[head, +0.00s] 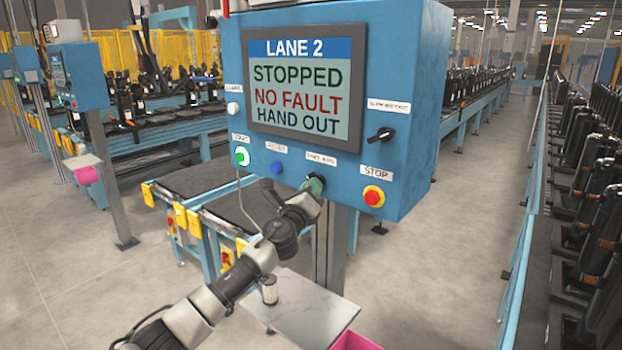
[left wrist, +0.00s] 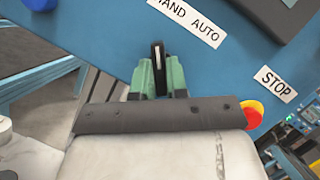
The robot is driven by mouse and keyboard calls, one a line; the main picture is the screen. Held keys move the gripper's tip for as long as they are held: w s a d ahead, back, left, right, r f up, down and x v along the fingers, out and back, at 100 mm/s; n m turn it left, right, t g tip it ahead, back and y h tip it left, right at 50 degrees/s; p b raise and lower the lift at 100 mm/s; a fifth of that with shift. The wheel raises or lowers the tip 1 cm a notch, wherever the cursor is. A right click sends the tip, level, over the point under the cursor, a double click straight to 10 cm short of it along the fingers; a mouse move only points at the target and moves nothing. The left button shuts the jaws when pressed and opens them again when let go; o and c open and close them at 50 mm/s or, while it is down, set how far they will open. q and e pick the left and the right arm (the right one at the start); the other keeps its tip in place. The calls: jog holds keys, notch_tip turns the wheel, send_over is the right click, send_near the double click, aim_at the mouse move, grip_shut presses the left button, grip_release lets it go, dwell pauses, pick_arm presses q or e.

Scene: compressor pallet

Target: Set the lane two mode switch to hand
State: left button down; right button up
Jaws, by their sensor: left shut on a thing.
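The lane two mode switch (left wrist: 158,58) is a black knob with a white mark on the blue control box (head: 410,180). In the left wrist view its mark points up the picture; against the tilted HAND AUTO label (left wrist: 186,20) it appears to lean toward HAND. My left gripper (head: 315,185) is at the switch, its green fingers shut on the knob from both sides. In the head view the fingers hide the knob. The screen (head: 300,95) reads LANE 2, STOPPED, NO FAULT, HAND OUT. My right gripper is not in view.
A lit green start button (head: 241,156) and a blue button (head: 276,167) sit left of the switch. A red stop button (head: 373,196) sits close on the right, below a black rotary knob (head: 381,135). A small shelf (head: 310,308) is below the box.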

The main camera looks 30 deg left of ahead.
pick_arm(q)
jog(key=n+y, duration=0.1)
jog(key=n, duration=0.1)
jog(key=shift+n+g+p, duration=0.3)
jog(key=shift+g+p, duration=0.1)
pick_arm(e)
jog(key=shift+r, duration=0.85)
pick_arm(q)
jog(key=c, duration=1.1)
grip_release()
jog(key=shift+c, duration=0.2)
jog(key=b+v, duration=0.4)
jog(key=v, duration=0.6)
jog(key=shift+s, duration=0.4)
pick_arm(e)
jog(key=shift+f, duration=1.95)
pick_arm(q)
jog(key=shift+d+f, duration=0.1)
jog(key=shift+f, duration=0.05)
